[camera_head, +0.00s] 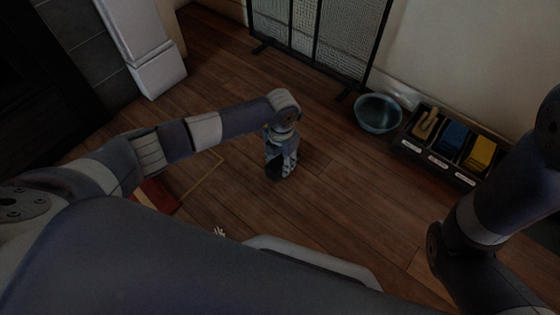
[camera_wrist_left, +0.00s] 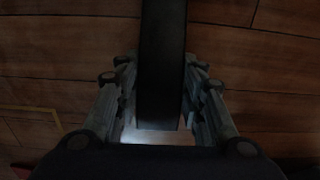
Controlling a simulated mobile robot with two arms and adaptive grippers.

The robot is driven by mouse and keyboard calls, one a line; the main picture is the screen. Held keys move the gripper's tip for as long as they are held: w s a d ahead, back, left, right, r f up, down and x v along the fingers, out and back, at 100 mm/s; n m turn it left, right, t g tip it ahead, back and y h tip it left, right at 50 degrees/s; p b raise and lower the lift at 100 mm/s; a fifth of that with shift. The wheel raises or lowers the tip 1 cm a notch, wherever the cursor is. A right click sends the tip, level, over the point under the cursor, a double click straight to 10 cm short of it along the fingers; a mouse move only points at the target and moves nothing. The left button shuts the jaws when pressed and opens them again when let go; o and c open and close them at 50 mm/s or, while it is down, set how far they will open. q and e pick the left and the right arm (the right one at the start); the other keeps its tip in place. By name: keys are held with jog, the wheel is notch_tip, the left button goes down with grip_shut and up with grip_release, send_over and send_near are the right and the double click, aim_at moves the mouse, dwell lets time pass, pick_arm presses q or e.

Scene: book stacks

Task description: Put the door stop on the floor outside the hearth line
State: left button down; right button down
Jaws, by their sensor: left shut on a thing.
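My left gripper (camera_head: 283,166) points down over the wooden floor, right of the thin yellow line. It is shut on a dark, flat-sided block, the door stop (camera_wrist_left: 162,60), which stands between its fingers in the left wrist view. In the head view only a dark part of the door stop (camera_head: 273,171) shows beside the fingers. I cannot tell whether it touches the floor. The yellow line (camera_head: 205,178), which looks like the hearth line, is partly hidden by my left arm. My right arm comes in at the right; its gripper is out of view.
A blue-grey bowl (camera_head: 378,113) and a dark divided tray (camera_head: 410,147) with brown, blue and yellow things stand by the wall at right. A black mesh screen (camera_head: 320,40) stands at the back. A red flat thing (camera_head: 157,196) lies at left. The middle floor (camera_head: 325,200) is clear.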

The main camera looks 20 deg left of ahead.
aim_at(281, 161)
pick_arm(q)
jog(key=shift+w+f, duration=0.15)
jog(key=shift+f, duration=0.05)
jog(key=shift+f, duration=0.15)
jog(key=c, duration=1.1)
grip_release()
jog(key=shift+o, duration=0.2)
notch_tip(281, 161, up, 12)
jog(key=p, duration=0.7)
jog(key=shift+p, duration=0.3)
